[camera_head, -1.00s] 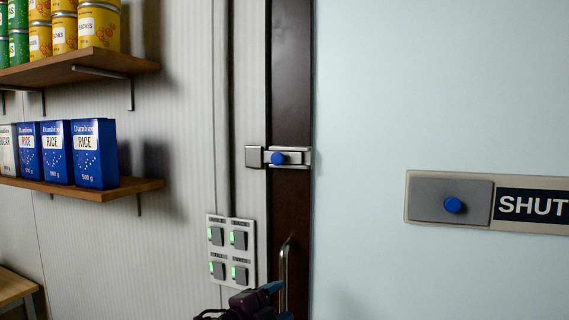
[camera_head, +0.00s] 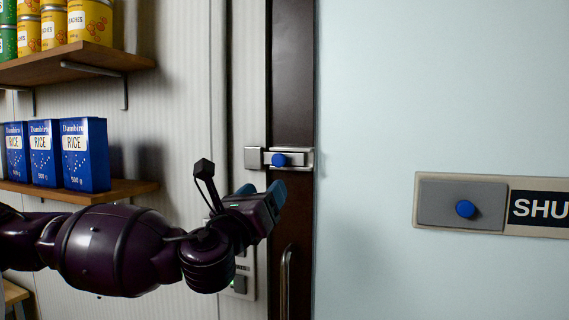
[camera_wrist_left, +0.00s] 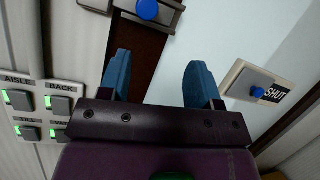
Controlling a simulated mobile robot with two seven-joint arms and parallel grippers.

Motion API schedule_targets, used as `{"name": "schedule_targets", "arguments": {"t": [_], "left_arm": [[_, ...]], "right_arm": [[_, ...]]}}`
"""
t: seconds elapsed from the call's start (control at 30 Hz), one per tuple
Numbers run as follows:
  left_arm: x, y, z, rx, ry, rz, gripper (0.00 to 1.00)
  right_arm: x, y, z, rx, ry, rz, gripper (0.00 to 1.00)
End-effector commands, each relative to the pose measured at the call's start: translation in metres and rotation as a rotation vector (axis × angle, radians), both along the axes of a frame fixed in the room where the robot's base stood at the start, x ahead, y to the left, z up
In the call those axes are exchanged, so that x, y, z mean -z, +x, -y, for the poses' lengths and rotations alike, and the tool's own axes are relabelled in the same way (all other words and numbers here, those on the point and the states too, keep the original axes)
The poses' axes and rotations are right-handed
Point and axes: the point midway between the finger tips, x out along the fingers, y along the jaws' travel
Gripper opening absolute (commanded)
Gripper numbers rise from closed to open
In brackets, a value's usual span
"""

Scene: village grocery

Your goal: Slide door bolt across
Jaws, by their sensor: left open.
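The door bolt (camera_head: 298,158) is a small metal slide with a round blue knob (camera_head: 279,160), mounted across the dark door frame, with a square metal keeper plate (camera_head: 254,158) at its left. The knob also shows at the top of the left wrist view (camera_wrist_left: 147,9). My left gripper (camera_head: 275,194) is just below the bolt, apart from it, with blue fingertips. In the left wrist view its two blue fingers (camera_wrist_left: 160,80) are spread with nothing between them. My right gripper is not in view.
A grey sliding plate with a blue knob (camera_head: 465,209) and a SHUT label (camera_head: 538,207) is on the pale door (camera_head: 400,90). A door handle (camera_head: 286,275) is below the bolt. A switch panel (camera_wrist_left: 38,108) and shelves with rice boxes (camera_head: 86,155) are at left.

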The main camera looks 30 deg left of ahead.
Motion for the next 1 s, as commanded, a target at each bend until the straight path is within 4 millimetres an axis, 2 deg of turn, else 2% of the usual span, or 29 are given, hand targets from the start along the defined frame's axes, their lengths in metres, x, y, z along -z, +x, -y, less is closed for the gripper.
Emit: {"name": "schedule_targets", "arguments": {"t": [0.2, 0.43, 1.0], "left_arm": [[-0.005, -0.005, -0.012, -0.149, 0.155, 0.001, 0.58], [-0.009, 0.003, -0.015, -0.169, 0.192, -0.007, 0.58], [-0.043, 0.08, -0.033, -0.165, 0.188, -0.005, 0.58]], "right_arm": [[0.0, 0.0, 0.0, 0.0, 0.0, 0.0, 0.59], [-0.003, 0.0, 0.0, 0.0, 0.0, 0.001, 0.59], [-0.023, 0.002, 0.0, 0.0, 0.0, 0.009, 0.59]]}}
